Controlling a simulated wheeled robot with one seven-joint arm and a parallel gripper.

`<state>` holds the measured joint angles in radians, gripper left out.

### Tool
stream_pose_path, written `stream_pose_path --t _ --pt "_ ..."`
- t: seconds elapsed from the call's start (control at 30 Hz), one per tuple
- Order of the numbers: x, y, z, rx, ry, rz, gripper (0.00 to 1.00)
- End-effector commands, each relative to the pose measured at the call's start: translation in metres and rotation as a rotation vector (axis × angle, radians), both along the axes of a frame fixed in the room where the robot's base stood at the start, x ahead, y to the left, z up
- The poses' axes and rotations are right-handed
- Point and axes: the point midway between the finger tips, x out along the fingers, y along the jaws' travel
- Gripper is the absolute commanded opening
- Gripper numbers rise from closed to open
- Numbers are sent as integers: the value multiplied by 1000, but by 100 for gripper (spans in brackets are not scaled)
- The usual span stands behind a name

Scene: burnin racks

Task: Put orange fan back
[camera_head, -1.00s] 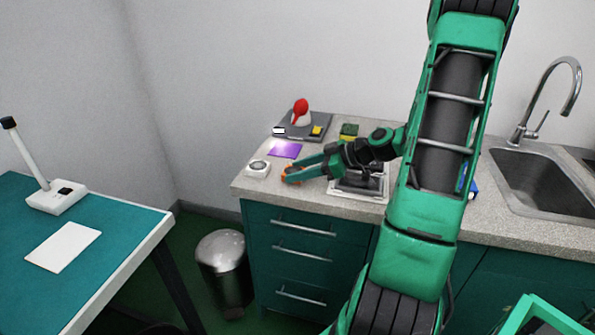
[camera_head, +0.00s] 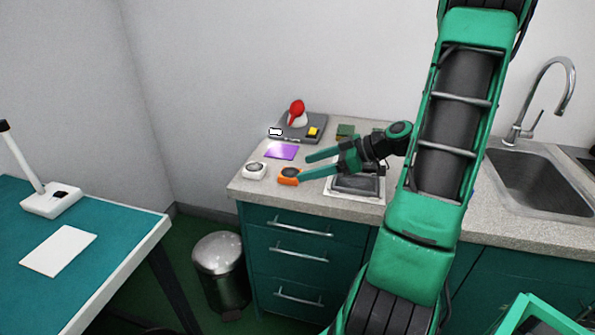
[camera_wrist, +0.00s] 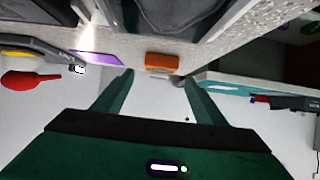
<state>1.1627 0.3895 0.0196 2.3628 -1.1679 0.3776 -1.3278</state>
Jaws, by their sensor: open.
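The orange fan (camera_head: 289,176) sits on the grey speckled counter, near its front left corner, beside a white fan-like unit (camera_head: 255,171). In the wrist view the orange fan (camera_wrist: 162,62) shows as an orange block beyond the fingertips, between their lines. My gripper (camera_head: 306,166) is open and empty, just right of the orange fan, its fingers pointing left toward it. A small gap shows between the fingers and the fan. In the wrist view my gripper's two fingers (camera_wrist: 158,76) are spread wide with nothing between them.
A purple sheet (camera_head: 282,151) lies behind the fans. A dark board (camera_head: 318,126) with a red-topped item (camera_head: 297,112) stands farther back. A dark metal device (camera_head: 357,184) is under my wrist. The sink (camera_head: 535,180) is right; a bin (camera_head: 221,268) stands on the floor.

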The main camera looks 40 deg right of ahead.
Motion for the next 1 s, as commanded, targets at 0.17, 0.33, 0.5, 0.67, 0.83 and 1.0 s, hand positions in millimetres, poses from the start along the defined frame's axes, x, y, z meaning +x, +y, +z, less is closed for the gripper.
stream_pose_path --t 0.17,0.33,0.5,0.67,0.83,1.0 --pt "-24 -20 16 -2 1 -3 65" --pt "-39 -31 27 -1 0 -1 65" --pt "-45 -35 30 1 2 -1 65" --pt "-46 -35 31 1 2 0 65" --pt "-45 -35 31 0 2 0 65" --pt "-45 -35 31 0 2 0 65"
